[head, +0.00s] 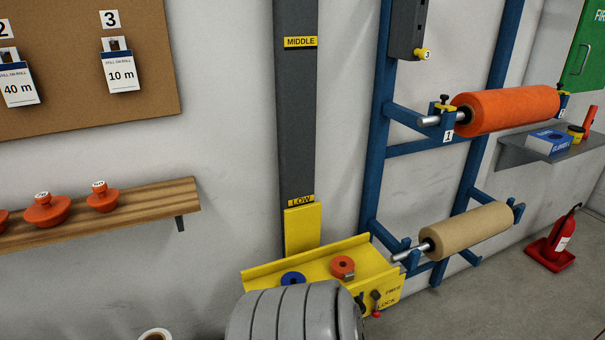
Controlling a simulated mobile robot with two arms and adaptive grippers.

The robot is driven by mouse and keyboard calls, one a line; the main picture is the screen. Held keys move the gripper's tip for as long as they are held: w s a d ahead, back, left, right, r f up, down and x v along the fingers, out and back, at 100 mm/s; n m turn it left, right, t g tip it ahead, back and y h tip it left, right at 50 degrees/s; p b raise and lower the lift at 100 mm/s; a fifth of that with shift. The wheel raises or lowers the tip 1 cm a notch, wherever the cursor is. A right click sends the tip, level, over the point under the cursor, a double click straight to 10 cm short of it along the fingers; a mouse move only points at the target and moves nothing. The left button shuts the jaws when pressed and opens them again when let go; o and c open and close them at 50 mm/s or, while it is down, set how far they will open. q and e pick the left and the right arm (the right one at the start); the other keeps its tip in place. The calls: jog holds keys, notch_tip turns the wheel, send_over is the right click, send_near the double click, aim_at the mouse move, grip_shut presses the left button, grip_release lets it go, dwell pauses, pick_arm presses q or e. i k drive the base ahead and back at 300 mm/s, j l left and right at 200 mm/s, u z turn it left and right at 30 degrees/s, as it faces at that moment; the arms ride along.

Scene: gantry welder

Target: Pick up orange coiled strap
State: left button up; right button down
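The orange coiled strap (342,267) is a small round coil with a dark centre. It lies in the yellow tray (385,268) at the foot of the grey post, to the right of a blue coil (293,279). Its top is in plain view. Neither of my grippers shows in the head view. A grey ribbed rounded shape at the bottom centre, probably part of my own arm, covers the front left of the tray.
A blue rack (377,150) right of the tray bears an orange roll (512,108) and a tan roll (470,232), whose bar end reaches close to the tray. A wooden shelf (130,209) with orange knobbed pieces is at left. A red extinguisher (560,238) stands at right.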

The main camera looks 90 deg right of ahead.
aim_at(342, 267)
jog(key=z, duration=3.05)
